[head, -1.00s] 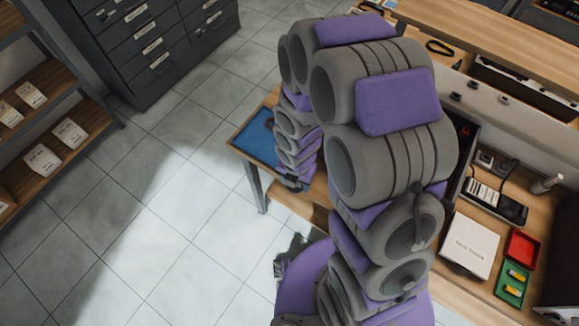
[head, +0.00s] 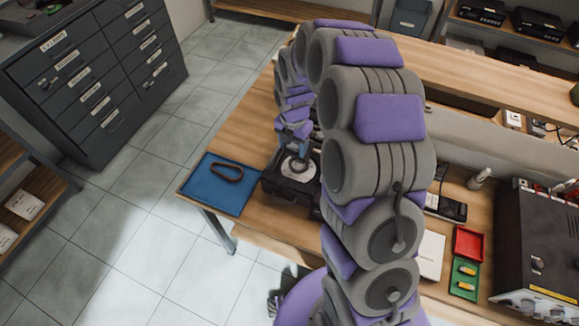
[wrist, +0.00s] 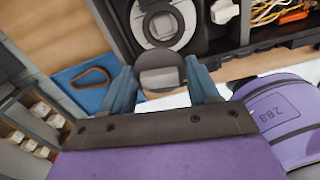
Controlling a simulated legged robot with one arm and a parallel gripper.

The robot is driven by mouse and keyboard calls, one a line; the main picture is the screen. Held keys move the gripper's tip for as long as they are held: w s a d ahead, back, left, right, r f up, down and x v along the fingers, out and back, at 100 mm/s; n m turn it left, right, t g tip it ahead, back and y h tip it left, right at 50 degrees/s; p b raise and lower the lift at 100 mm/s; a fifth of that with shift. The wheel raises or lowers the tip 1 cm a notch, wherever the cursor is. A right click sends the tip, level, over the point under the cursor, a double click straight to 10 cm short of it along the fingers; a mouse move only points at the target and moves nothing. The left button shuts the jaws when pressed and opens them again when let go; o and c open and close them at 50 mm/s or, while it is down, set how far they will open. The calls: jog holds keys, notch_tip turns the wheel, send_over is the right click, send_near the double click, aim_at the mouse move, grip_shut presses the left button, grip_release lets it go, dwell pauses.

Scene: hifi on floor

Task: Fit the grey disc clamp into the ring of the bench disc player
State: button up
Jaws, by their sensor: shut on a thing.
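My gripper (wrist: 161,88) has two blue fingers and is shut on the grey disc clamp (wrist: 160,74), a small rounded grey piece between them in the wrist view. The bench disc player (wrist: 207,47) is a dark unit with a pale ring (wrist: 187,13) around its centre. In the wrist view the clamp shows just below the ring; I cannot tell the height between them. In the head view my gripper (head: 298,150) is over the player (head: 285,187) on the bench, and my arm hides part of the player.
A blue mat (head: 205,190) with a brown band (head: 228,173) lies left of the player. To the right are a white box (head: 430,254), red tray (head: 468,243), green tray (head: 464,277) and a large black unit (head: 535,240). A dark compartment with wires (wrist: 268,12) adjoins the player.

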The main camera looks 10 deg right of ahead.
jog(key=shift+w+d+r, duration=0.4)
jog(key=shift+d+r, duration=0.05)
jog(key=shift+r, duration=0.05)
jog(key=shift+w+d+r, duration=0.1)
jog(key=shift+d+r, duration=0.1)
jog(key=shift+d, duration=0.25)
jog(key=shift+d+f, duration=0.3)
jog(key=shift+f, duration=0.3)
jog(key=shift+a+f+b, duration=0.15)
jog(key=shift+f+b, duration=1.8)
jog(key=shift+f, duration=1.9)
jog(key=shift+f+p, duration=0.3)
jog(key=shift+f, duration=0.3)
jog(key=o, duration=1.1)
